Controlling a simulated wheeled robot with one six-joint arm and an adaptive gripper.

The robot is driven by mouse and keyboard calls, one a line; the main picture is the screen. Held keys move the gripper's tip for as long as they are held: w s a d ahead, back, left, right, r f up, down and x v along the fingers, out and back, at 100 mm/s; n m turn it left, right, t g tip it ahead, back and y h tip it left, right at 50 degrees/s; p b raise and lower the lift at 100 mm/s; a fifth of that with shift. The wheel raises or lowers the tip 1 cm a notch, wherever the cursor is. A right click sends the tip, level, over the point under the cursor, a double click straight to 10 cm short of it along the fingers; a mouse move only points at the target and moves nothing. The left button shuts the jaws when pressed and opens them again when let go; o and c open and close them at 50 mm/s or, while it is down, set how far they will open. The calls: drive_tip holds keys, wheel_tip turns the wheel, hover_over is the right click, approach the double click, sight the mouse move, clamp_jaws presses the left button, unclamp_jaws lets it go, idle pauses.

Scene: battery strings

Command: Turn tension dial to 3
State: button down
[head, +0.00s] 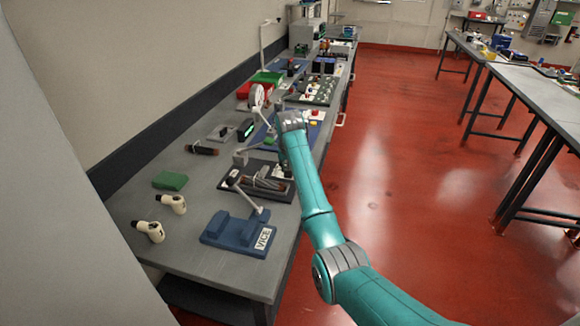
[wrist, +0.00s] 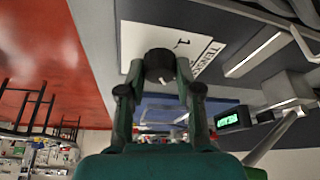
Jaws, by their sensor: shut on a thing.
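The tension dial is a round black knob (wrist: 159,63) in the wrist view, with a small white mark on its near face. It stands against a white card (wrist: 165,40) lettered "TENS…" and showing a "1"; the rest of the card's scale is hidden or cannot be read. My gripper (wrist: 160,78) has a finger on each side of the knob and is shut on it. In the head view, my gripper end (head: 290,122) is at the bench's right edge, and my arm hides the dial there.
On the grey bench (head: 205,180) are a blue vice (head: 238,232), a black tray (head: 284,197) and a dial gauge (head: 257,95). A small green-lit display (wrist: 228,121) sits right of the knob in the wrist view. The red floor (head: 400,180) is clear.

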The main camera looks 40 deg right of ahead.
idle(0.3)
drive_tip(key=c, duration=0.8)
unclamp_jaws()
drive_tip(key=v, duration=1.2)
drive_tip(key=shift+f, duration=0.1)
